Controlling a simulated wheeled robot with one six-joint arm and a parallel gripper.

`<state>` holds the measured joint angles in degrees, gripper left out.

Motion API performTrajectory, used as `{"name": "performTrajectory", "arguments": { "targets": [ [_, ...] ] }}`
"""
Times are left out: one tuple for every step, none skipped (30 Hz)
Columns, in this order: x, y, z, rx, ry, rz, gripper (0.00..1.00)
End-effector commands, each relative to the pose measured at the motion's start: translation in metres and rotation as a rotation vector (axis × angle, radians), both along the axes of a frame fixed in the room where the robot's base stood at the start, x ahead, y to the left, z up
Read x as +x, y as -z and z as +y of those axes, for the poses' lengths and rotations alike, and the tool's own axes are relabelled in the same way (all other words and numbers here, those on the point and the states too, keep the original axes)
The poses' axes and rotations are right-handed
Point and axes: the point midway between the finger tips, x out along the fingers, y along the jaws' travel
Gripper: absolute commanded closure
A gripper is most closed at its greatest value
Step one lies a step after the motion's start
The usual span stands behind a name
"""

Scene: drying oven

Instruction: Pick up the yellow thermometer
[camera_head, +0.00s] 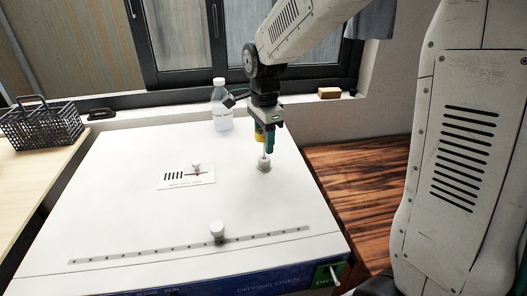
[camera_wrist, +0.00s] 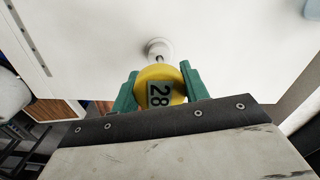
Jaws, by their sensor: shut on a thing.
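The yellow thermometer (camera_wrist: 159,73) has a round head with a display reading 28 in the wrist view. My gripper (camera_wrist: 158,88) has its green fingers on both sides of the head and is shut on it. In the head view, my gripper (camera_head: 266,132) points down above the white oven top (camera_head: 120,215), with a bit of yellow (camera_head: 259,133) between the fingers. The thermometer's thin stem points down at a small white round fitting (camera_head: 264,166) on the oven top. I cannot tell whether the stem tip is inside the fitting.
A clear bottle (camera_head: 221,110) with a white cap stands just left of my gripper. A white knob (camera_head: 217,230) and a labelled plate (camera_head: 187,177) are on the oven top. A black basket (camera_head: 42,127) sits at left, and a wooden surface (camera_head: 365,180) lies at right.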

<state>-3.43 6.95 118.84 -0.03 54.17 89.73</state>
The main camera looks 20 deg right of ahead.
Motion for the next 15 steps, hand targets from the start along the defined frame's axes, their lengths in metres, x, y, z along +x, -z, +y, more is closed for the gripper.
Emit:
{"name": "performTrajectory", "arguments": {
  "targets": [
    [0.001,-0.012,0.000,0.000,0.000,-0.004,0.77],
    [0.001,-0.018,0.000,0.000,0.000,-0.004,0.77],
    [0.001,-0.026,0.000,0.000,0.000,-0.004,0.77],
    [0.000,-0.032,0.000,0.000,0.000,-0.004,0.77],
    [0.000,-0.038,0.000,0.000,0.000,-0.004,0.77],
    [0.001,-0.046,0.000,0.000,0.000,-0.004,0.77],
    [0.001,-0.052,0.000,0.000,0.000,-0.004,0.77],
    [0.001,-0.057,0.000,0.000,0.000,-0.004,0.77],
    [0.000,-0.065,0.000,0.000,0.000,-0.003,0.77],
    [0.001,-0.071,0.000,0.000,0.000,-0.004,0.77],
    [0.001,-0.076,0.000,0.000,0.000,-0.003,0.77],
    [0.000,-0.083,0.000,0.000,0.000,-0.003,0.77],
    [0.000,-0.088,0.000,0.000,0.000,-0.002,0.77],
    [0.000,-0.092,0.000,0.000,0.000,-0.003,0.77],
    [0.000,-0.098,0.000,0.000,0.000,-0.002,0.77]
  ]
}}
